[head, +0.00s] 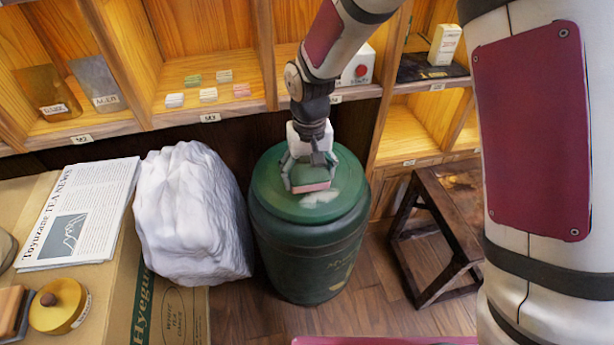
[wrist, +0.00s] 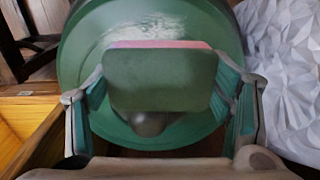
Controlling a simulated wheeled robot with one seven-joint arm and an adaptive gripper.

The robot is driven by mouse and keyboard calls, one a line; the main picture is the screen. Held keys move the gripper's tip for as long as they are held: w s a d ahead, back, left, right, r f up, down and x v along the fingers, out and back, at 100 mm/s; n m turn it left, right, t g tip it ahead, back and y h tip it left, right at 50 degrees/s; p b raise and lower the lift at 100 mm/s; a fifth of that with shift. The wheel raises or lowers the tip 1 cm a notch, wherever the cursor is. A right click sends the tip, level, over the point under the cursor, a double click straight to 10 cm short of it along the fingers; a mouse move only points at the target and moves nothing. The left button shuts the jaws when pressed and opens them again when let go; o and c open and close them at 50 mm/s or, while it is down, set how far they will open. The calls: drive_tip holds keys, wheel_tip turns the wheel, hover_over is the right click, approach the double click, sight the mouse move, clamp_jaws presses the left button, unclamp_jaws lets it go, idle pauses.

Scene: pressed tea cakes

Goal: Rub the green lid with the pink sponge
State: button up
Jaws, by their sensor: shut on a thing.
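The green lid (head: 275,205) tops a dark green drum (head: 308,262) standing on the wooden floor. A pale whitish smear (head: 342,195) lies on the lid to the right of my gripper, and it shows in the wrist view (wrist: 150,27) beyond the sponge. My gripper (head: 310,180) is over the lid, shut on the pink sponge (head: 311,187). In the wrist view the sponge (wrist: 160,80) shows a green face and a thin pink edge between the fingers. The sponge is at or just above the lid; contact is hidden.
A crumpled white bundle (head: 190,215) stands close left of the drum. A dark wooden stool (head: 440,235) is at the right. Wooden shelves (head: 215,60) run behind. A newspaper (head: 80,215) and a round yellow box (head: 60,305) lie at the left.

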sight(309, 173)
drive_tip(key=shift+r+p, duration=1.7)
drive_tip(key=shift+r, duration=0.95)
drive_tip(key=shift+d, duration=0.1)
